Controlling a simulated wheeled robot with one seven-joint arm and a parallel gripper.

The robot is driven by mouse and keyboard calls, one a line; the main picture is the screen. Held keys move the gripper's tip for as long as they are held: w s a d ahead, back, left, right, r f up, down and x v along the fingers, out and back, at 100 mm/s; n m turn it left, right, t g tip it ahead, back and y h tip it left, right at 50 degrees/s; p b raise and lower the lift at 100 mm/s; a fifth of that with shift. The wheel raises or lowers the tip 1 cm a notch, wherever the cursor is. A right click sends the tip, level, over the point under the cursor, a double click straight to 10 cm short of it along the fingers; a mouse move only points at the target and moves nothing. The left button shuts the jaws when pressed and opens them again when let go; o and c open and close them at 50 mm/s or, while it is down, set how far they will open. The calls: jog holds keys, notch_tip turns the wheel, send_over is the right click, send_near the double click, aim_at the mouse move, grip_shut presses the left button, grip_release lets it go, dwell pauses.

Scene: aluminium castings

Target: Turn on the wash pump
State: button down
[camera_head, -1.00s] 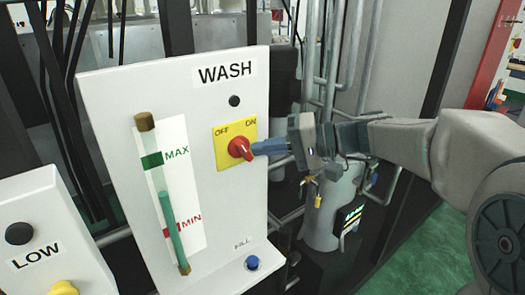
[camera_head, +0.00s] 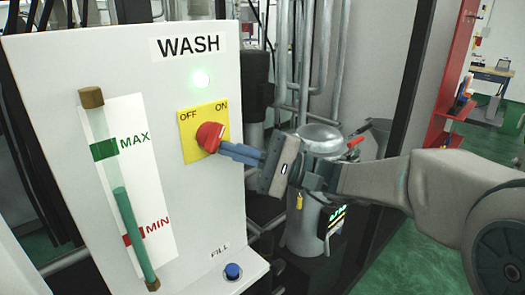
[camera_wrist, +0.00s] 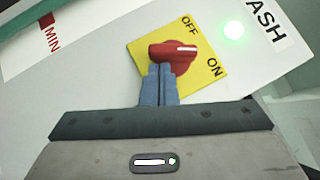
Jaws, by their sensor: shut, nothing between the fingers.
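The WASH panel (camera_head: 75,55) carries a red rotary knob (camera_head: 209,137) on a yellow OFF/ON plate (camera_head: 190,152). The knob also shows in the wrist view (camera_wrist: 172,52), with its white mark turned toward the ON side. The lamp (camera_head: 201,80) above the plate glows green, and it glows in the wrist view (camera_wrist: 233,30) too. My gripper (camera_head: 232,151) is shut, with its blue fingertips together and empty, right at the knob. In the wrist view the fingertips (camera_wrist: 159,72) end against the knob's lower edge; I cannot tell whether they still press on it.
A sight tube (camera_head: 122,200) with MAX and MIN marks is on the panel's left. A blue FILL button (camera_head: 233,271) sits at the panel's lower right. Pipes and a grey metal vessel (camera_head: 308,235) stand close behind my gripper.

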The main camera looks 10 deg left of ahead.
jog(key=w+a+f+b+v, duration=0.1)
jog(key=w+f+b+v, duration=0.1)
jog(key=v, duration=1)
jog(key=shift+d+b, duration=0.3)
jog(key=shift+b, duration=0.25)
jog(key=shift+w, duration=0.1)
